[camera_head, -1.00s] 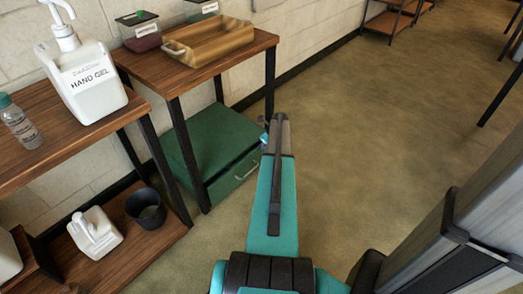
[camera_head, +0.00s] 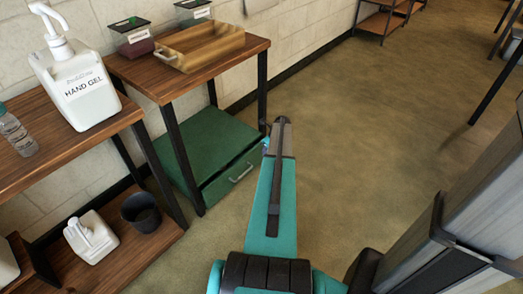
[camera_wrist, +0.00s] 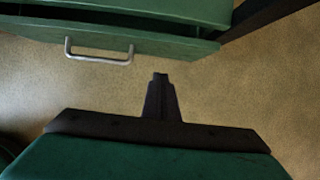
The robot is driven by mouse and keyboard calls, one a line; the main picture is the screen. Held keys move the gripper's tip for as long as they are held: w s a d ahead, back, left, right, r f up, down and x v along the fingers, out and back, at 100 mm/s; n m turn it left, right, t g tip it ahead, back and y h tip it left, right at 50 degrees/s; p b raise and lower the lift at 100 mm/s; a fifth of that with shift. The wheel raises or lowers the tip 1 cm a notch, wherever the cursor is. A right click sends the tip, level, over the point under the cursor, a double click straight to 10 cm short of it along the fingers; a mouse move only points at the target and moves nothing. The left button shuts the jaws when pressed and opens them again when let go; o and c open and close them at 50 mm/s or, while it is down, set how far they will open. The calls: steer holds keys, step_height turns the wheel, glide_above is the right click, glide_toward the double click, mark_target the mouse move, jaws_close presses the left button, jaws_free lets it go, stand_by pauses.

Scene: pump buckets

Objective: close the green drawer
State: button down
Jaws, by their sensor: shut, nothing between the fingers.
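The green drawer (camera_wrist: 110,47) sits in a green cabinet (camera_head: 205,140) on the floor under the wooden side table. Its front stands out a little from the cabinet, with a dark gap along the top edge. A pale metal handle (camera_wrist: 98,53) is on the drawer front; it also shows in the head view (camera_head: 241,173). My gripper (camera_wrist: 160,77) is shut and empty, in front of the drawer and apart from it, to the right of the handle in the wrist view.
The side table (camera_head: 165,80) holds a wooden tray (camera_head: 205,45) and lidded containers. Its dark legs (camera_head: 182,158) flank the cabinet. A shelf unit at left holds a hand gel bottle (camera_head: 85,95) and a dark bucket (camera_head: 142,212).

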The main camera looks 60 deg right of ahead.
steer(key=p+v, duration=0.1)
steer(key=v, duration=0.6)
steer(key=shift+r, duration=0.3)
